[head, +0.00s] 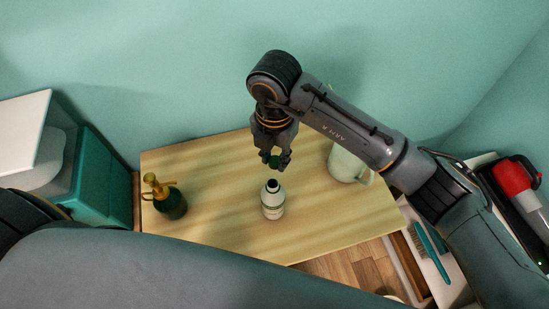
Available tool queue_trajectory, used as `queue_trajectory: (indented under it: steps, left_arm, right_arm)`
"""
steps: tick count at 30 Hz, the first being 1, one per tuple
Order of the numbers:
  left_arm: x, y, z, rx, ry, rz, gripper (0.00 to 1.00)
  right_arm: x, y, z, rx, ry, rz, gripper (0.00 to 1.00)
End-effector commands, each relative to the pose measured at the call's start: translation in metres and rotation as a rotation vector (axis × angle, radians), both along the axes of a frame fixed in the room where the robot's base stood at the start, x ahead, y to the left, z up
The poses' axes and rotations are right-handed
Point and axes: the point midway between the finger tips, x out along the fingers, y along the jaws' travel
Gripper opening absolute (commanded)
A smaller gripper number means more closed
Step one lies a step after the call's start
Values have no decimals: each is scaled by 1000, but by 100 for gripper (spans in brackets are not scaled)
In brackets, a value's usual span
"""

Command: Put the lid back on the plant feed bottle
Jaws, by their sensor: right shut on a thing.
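The plant feed bottle (272,205) is white and stands upright on the wooden table (225,235), with a dark open-looking neck at its top. My right gripper (274,160) is shut on a small dark green lid (273,162). In the head view the lid shows just behind the bottle's neck, apart from it. Part of the lid is hidden by the fingers. My left gripper is not in the head view.
A dark green mister with a brass top (166,198) stands on the table's left side. A pale green jug (346,163) stands at the right, partly hidden by my right arm. Bare tabletop lies around the bottle. A teal cabinet (98,185) is left of the table.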

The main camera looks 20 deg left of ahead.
Motion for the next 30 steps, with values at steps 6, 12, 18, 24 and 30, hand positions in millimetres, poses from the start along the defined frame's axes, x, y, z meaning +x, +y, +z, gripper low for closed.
queue_trajectory:
  steps: [6,12,18,24,30]
  left_arm:
    - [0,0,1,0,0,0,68]
    - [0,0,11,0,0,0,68]
    - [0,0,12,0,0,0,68]
    - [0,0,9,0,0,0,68]
    - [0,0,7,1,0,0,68]
  right_arm:
    - [1,-1,3,1,-1,7,17]
    - [10,-19,40,4,-6,184,17]
    - [19,-54,54,7,-7,532,17]
    - [26,-89,51,9,-10,885,17]
    - [29,-124,45,8,-15,1243,17]
